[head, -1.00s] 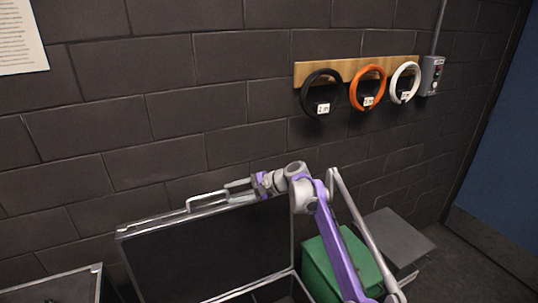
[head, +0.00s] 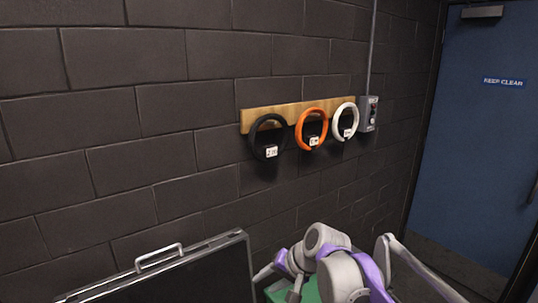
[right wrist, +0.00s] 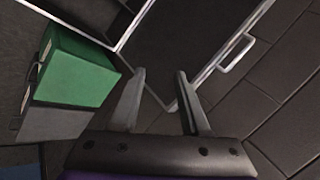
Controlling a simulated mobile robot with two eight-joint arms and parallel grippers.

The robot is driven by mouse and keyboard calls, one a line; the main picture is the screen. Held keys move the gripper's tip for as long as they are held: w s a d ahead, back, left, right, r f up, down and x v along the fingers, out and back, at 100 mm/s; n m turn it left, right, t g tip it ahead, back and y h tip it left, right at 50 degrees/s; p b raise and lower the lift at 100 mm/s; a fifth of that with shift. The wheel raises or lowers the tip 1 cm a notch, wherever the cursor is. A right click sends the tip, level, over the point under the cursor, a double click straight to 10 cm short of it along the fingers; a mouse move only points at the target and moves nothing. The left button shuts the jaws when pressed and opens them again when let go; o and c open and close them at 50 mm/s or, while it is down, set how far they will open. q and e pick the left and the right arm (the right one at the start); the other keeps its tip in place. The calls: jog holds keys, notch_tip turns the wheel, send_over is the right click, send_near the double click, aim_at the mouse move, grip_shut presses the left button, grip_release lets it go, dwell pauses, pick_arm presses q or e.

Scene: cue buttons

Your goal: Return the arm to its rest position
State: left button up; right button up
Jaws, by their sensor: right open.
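My right arm, purple and grey, comes up from the bottom right of the head view. Its gripper (head: 279,282) is at the lower middle, just right of the open case's lid, partly hidden at the frame's bottom. In the right wrist view its two fingers (right wrist: 160,98) stand apart with nothing between them. Beyond them are the case's silver rim and handle (right wrist: 237,52). My left gripper is not in view.
An open black case (head: 190,278) stands against the dark block wall. A green box (right wrist: 78,68) sits beside it. Black (head: 253,138), orange (head: 298,128) and white (head: 336,122) rings hang on a wooden board beside a grey switch box (head: 369,114). A blue door (head: 475,150) is at right.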

jog(key=s+d+f+n+h, duration=0.1)
jog(key=s+d+f+h, duration=0.1)
jog(key=s+d+f, duration=0.2)
jog(key=s+d+f+n+t+h, duration=0.1)
jog(key=s+d+f+h, duration=0.1)
jog(key=s+d+f, duration=0.3)
jog(key=s+d+f+n+h, duration=0.1)
jog(key=s+d+f, duration=0.4)
jog(key=s, duration=1)
jog(key=d+h, duration=0.1)
jog(key=d, duration=0.2)
jog(key=shift+s+d+t, duration=0.15)
jog(key=shift+d+t, duration=0.25)
